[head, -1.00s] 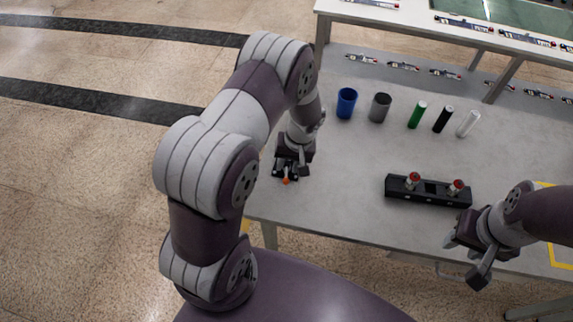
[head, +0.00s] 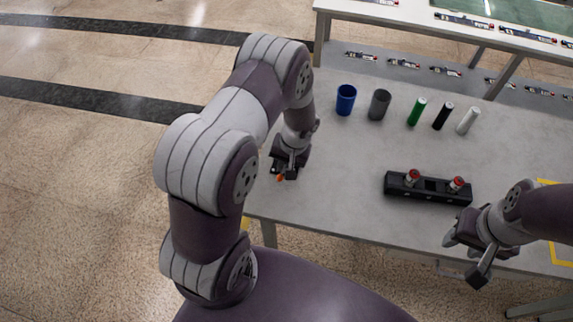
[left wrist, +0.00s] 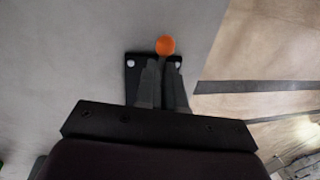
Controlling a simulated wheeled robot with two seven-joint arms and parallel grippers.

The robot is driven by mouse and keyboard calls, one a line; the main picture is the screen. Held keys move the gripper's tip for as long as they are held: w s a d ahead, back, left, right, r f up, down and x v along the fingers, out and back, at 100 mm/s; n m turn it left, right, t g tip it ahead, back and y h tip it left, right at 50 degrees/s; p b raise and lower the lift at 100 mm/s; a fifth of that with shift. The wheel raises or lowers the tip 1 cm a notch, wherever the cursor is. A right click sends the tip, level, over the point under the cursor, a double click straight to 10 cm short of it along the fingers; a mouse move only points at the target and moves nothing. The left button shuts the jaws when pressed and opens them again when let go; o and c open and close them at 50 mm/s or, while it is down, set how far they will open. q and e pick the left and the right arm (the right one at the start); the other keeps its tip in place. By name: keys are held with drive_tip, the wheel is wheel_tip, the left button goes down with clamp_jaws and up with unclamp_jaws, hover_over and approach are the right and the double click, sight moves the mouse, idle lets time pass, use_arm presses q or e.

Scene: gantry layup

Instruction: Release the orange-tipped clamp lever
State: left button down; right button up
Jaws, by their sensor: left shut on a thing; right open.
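The clamp lever's orange tip (head: 280,178) shows just below my left gripper (head: 287,174) at the table's left front corner. In the left wrist view the orange tip (left wrist: 166,45) is a round ball just past my fingertips (left wrist: 163,66). The clamp's dark base plate (left wrist: 135,68) with light bolts lies under the fingers. My left gripper is shut on the lever, whose shaft is mostly hidden by the fingers. My right gripper (head: 463,258) is open and empty near the table's front edge at the right.
A black fixture (head: 428,190) with two red-topped parts lies on the grey table (head: 340,170). A blue cup (head: 346,100), a grey cup (head: 379,104) and green (head: 417,111), black (head: 442,117) and white (head: 468,121) cylinders stand behind. Table between left gripper and fixture is clear.

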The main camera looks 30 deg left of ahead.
use_arm(q)
drive_tip(key=c, duration=1.2)
unclamp_jaws()
drive_tip(key=shift+c, duration=0.2)
wheel_tip(320, 180, up, 13)
drive_tip(key=d, duration=0.2)
drive_tip(key=shift+w+d+f+b, duration=0.2)
drive_tip(key=shift+w+b, duration=0.05)
drive_tip(key=shift+b, duration=0.2)
